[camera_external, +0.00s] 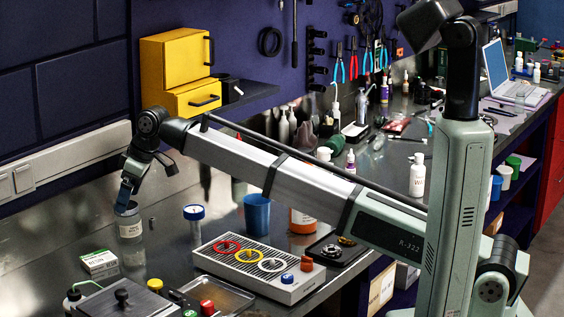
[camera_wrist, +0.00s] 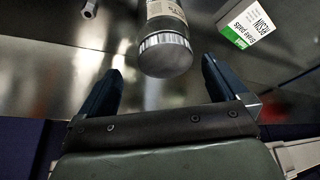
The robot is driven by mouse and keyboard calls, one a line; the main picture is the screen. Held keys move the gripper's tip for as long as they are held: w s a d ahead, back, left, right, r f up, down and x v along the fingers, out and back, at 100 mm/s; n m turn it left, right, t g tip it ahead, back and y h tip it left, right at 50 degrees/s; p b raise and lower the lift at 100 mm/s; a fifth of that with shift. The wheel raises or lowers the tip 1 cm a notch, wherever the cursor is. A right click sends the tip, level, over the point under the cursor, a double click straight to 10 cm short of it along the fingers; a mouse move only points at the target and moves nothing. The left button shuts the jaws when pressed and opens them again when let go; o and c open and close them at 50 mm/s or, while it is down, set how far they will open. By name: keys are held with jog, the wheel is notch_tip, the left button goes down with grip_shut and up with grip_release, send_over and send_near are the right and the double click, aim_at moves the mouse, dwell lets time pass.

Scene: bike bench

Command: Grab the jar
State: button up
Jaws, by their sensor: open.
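A jar (camera_external: 130,225) with a pale label and a greyish top stands upright on the bench at the left. In the wrist view the jar (camera_wrist: 165,42) shows its ribbed metallic end toward me, in line with the space between my fingers. My gripper (camera_external: 124,202) is at the jar's top, pointing down. The wrist view shows my gripper (camera_wrist: 164,66) open, with one dark finger on each side and nothing clamped. Whether a finger touches the jar I cannot tell.
A small white and green box (camera_external: 99,262) lies in front of the jar; it also shows in the wrist view (camera_wrist: 247,22). A blue-lidded container (camera_external: 194,222) stands to the right. A small nut-like part (camera_wrist: 89,9) lies nearby. The wall is close behind.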

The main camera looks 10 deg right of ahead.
aim_at(128, 223)
jog(key=shift+s+x, duration=0.25)
jog(key=shift+x, duration=1.05)
jog(key=shift+s+x, duration=0.2)
jog(key=shift+x, duration=1.05)
jog(key=shift+d+f, duration=0.1)
jog(key=c, duration=1.2)
